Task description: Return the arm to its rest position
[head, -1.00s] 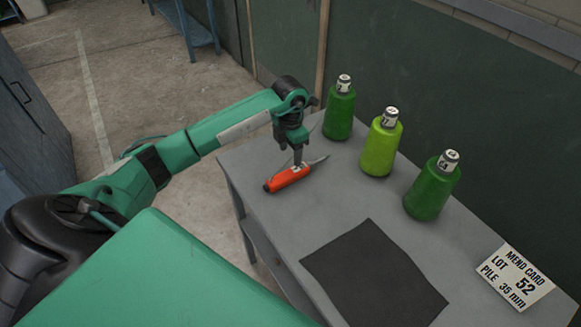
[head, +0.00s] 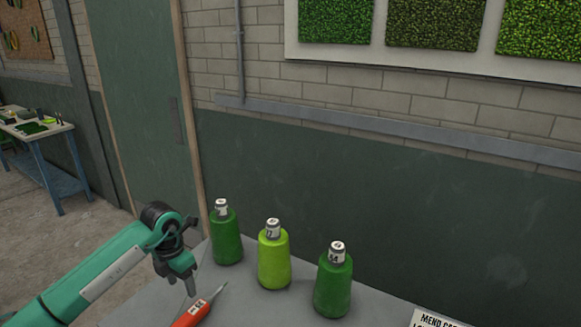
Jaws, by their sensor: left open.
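My left arm comes in from the lower left in the head view. Its gripper (head: 190,286) is open and empty, pointing down just above and beside the orange-handled tool (head: 192,315). The tool lies on the grey table (head: 262,306) with its thin pointed tip toward the upper right; its lower end is cut off by the frame. My right gripper is not in view.
A dark green bottle (head: 226,240), a light green bottle (head: 273,258) and another dark green bottle (head: 333,284) stand along the table's back. A card (head: 432,319) shows at the bottom edge. Behind are a wall and a door (head: 140,95); a blue bench (head: 50,160) stands far left.

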